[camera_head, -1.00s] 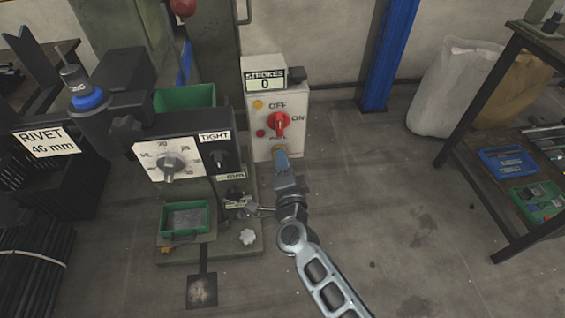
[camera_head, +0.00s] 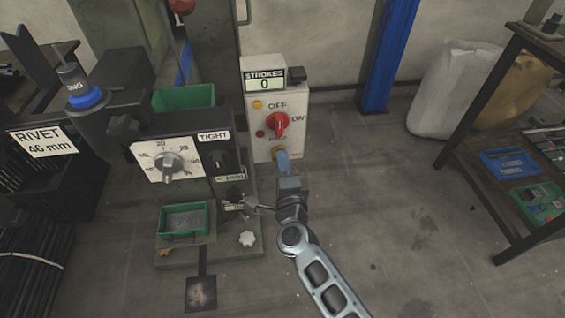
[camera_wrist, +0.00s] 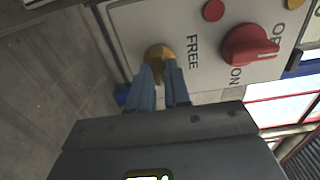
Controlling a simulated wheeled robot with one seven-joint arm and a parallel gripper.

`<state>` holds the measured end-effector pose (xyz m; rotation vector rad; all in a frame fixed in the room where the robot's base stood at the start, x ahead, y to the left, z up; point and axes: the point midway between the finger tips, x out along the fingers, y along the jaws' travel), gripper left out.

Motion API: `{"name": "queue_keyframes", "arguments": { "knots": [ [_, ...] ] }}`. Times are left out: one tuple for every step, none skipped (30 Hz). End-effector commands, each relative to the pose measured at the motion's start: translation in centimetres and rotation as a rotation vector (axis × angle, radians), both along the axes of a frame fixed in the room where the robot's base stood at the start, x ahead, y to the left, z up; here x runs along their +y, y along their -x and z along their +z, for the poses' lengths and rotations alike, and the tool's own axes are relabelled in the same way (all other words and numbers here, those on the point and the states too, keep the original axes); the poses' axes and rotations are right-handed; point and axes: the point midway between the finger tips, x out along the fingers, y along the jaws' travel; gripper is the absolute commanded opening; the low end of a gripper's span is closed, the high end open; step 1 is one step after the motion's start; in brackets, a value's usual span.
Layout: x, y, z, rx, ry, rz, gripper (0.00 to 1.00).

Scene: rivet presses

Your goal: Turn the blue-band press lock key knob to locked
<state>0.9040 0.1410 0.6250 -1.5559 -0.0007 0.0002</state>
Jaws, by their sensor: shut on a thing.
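The blue-band press has a blue ring (camera_head: 90,99) on its dark head at the left. Its pale control box (camera_head: 262,140) stands to the right. In the wrist view, the brass lock key knob (camera_wrist: 159,52) is at the lower edge of the box face, beside the word FREE. My gripper (camera_wrist: 163,75) is shut on this knob, with one blue finger on each side of its grip bar. In the head view, my gripper (camera_head: 280,157) is at the bottom of the box and hides most of the knob. The knob's exact angle is hard to tell.
A red switch (camera_head: 278,124) marked OFF and ON sits just above the knob, with a strokes counter (camera_head: 265,85) higher up. A dial (camera_head: 168,165) and green bin (camera_head: 183,220) are left of my arm. Open floor lies right, before a shelf (camera_head: 500,190).

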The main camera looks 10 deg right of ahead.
Motion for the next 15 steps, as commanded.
{"name": "queue_keyframes", "arguments": {
  "knots": [
    [-0.13,0.06,-0.16,0.002,-0.002,-0.002,0.0],
    [-0.13,0.06,-0.16,0.002,-0.002,-0.003,0.19],
    [-0.13,0.06,-0.15,0.002,-0.002,-0.003,0.23],
    [-0.13,0.05,-0.15,0.002,-0.002,-0.002,0.26],
    [-0.12,0.05,-0.14,0.002,-0.001,-0.002,0.28],
    [-0.1,0.04,-0.12,0.002,-0.001,-0.002,0.32],
    [-0.09,0.04,-0.11,0.002,-0.001,-0.002,0.35],
    [-0.08,0.03,-0.1,0.002,-0.001,-0.002,0.38],
    [-0.08,0.03,-0.09,0.001,-0.001,-0.002,0.42],
    [-0.07,0.03,-0.08,0.001,-0.001,-0.001,0.43],
    [-0.06,0.02,-0.07,0.001,-0.001,-0.001,0.43],
    [-0.05,0.02,-0.06,0.001,-0.001,-0.001,0.43],
    [-0.05,0.02,-0.06,0.001,-0.001,-0.001,0.43],
    [-0.05,0.02,-0.05,0.001,0.0,-0.001,0.43],
    [-0.04,0.02,-0.05,0.001,0.0,-0.001,0.43]
  ]
}}
